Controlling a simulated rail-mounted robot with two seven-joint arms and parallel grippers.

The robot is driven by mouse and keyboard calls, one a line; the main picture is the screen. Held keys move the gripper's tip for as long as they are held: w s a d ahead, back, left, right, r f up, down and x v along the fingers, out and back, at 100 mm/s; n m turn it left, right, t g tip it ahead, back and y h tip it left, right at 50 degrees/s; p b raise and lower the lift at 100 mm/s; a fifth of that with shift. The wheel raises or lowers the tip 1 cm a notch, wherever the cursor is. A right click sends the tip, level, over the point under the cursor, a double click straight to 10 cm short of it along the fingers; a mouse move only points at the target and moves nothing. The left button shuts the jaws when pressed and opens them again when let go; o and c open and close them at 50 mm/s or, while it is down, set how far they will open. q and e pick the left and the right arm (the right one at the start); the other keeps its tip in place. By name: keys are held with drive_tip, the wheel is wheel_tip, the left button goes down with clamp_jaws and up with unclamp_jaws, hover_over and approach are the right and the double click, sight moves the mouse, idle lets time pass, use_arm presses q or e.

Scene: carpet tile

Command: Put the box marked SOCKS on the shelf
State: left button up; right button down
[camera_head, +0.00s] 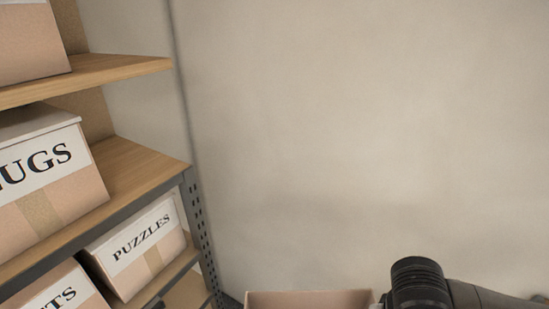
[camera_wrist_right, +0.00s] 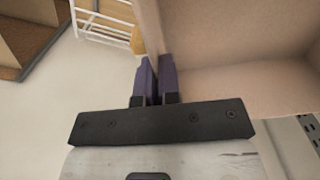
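An open cardboard box (camera_head: 310,299) shows only its top rim at the bottom edge of the head view; no label is visible on it, so I cannot read whether it is marked SOCKS. In the right wrist view an open cardboard box (camera_wrist_right: 220,45) fills the upper right. The purple fingers of my right gripper (camera_wrist_right: 157,78) are closed together at the box's wall and appear to pinch it. My right arm comes in at the lower right of the head view. The shelf (camera_head: 135,165) stands at the left, with wooden boards and a dark metal frame. My left gripper is not in view.
A box marked PUZZLES (camera_head: 140,250), a box ending in UGS (camera_head: 60,190) and a partly cut-off box ending in TS (camera_head: 62,292) stand on the shelf. A bare strip of board lies right of the UGS box. A white wire rack (camera_wrist_right: 105,20) shows in the wrist view.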

drive_tip(key=shift+s+f, duration=1.1)
drive_tip(key=shift+f, duration=0.1)
